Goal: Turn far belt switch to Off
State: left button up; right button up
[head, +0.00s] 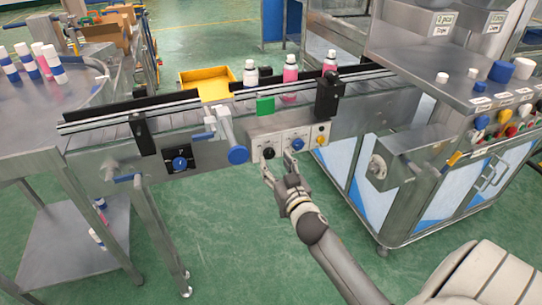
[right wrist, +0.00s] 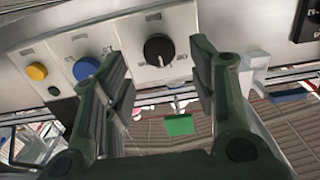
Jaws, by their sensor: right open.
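A pale control panel (head: 283,141) on the belt's front side has a black knob (head: 268,152), a blue knob (head: 297,144) and a yellow button (head: 321,139). Which of these is the far belt switch I cannot tell from labels. My right gripper (head: 276,163) is open and empty just in front of the panel. In the right wrist view, its fingers (right wrist: 160,58) stand either side of the black knob (right wrist: 159,49), with no clear contact. The blue knob (right wrist: 86,68) is beside the left finger there. My left gripper is not in view.
Another blue knob (head: 179,163) is on the belt frame further left. A blue-ended handle (head: 238,154) juts out left of the panel. Bottles (head: 290,75) stand on the belt (head: 350,84); a yellow tray (head: 206,82) is behind it. A metal cabinet (head: 400,185) stands right.

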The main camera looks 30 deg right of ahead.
aim_at(269, 155)
jog(key=x, duration=0.3)
jog(key=shift+w, duration=0.1)
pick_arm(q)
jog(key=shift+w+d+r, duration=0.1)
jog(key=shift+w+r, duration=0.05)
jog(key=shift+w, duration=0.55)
pick_arm(e)
jog(key=shift+w+d, duration=0.1)
jog(key=shift+w, duration=0.3)
jog(key=c, duration=1)
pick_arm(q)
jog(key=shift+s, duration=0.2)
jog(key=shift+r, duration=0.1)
pick_arm(e)
jog(key=shift+n, duration=0.4)
jog(key=n+p, duration=0.1)
jog(key=n, duration=0.3)
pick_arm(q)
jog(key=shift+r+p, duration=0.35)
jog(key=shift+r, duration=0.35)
pick_arm(e)
jog(key=n, duration=0.5)
jog(key=shift+f, duration=0.1)
